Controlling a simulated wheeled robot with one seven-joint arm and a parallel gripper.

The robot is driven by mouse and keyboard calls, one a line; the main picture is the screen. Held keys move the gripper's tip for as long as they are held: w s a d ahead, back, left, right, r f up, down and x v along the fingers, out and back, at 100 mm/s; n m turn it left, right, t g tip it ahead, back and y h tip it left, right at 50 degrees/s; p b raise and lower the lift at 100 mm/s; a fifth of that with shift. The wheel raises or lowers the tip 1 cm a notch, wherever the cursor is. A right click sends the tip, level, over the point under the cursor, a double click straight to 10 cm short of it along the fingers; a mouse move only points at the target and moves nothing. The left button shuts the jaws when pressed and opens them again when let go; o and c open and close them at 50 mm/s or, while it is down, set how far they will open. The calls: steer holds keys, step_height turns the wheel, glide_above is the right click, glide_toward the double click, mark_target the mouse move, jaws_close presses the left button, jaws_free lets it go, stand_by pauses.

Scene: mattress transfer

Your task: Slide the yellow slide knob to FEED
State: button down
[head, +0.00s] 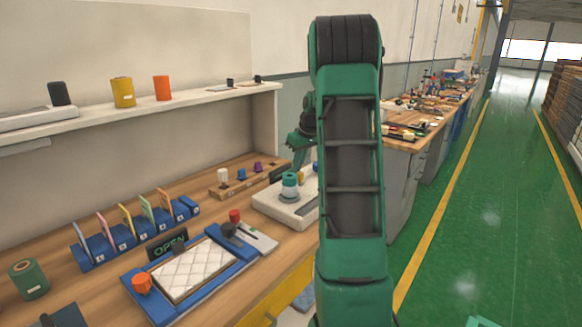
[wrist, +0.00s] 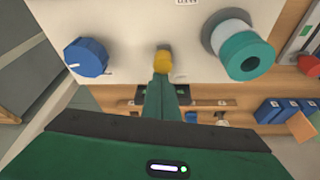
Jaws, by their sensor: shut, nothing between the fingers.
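The yellow slide knob (wrist: 163,62) is in the upper middle of the wrist view, on the white control box (wrist: 120,25). A short darker slot shows at its far side. My gripper (wrist: 162,78) is shut and empty, with its green fingertips right at the knob's near side. I cannot tell whether they touch it. In the head view the white box (head: 265,207) stands on the bench, partly hidden by my arm. A small yellow bit there (head: 301,177) looks like the knob. A label at the wrist view's top edge is cut off and unreadable.
A blue dial (wrist: 87,57) is left of the slide knob and a large teal knob (wrist: 240,50) is right of it. In the head view, a peg rack (head: 250,178), a blue card rack (head: 135,238) and a blue-framed quilted pad (head: 195,268) share the bench.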

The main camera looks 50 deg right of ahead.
mark_target(304, 186)
steer(key=shift+s+d, duration=0.15)
steer(key=shift+s, duration=1.55)
steer(key=v, duration=1)
steer(key=shift+w, duration=0.25)
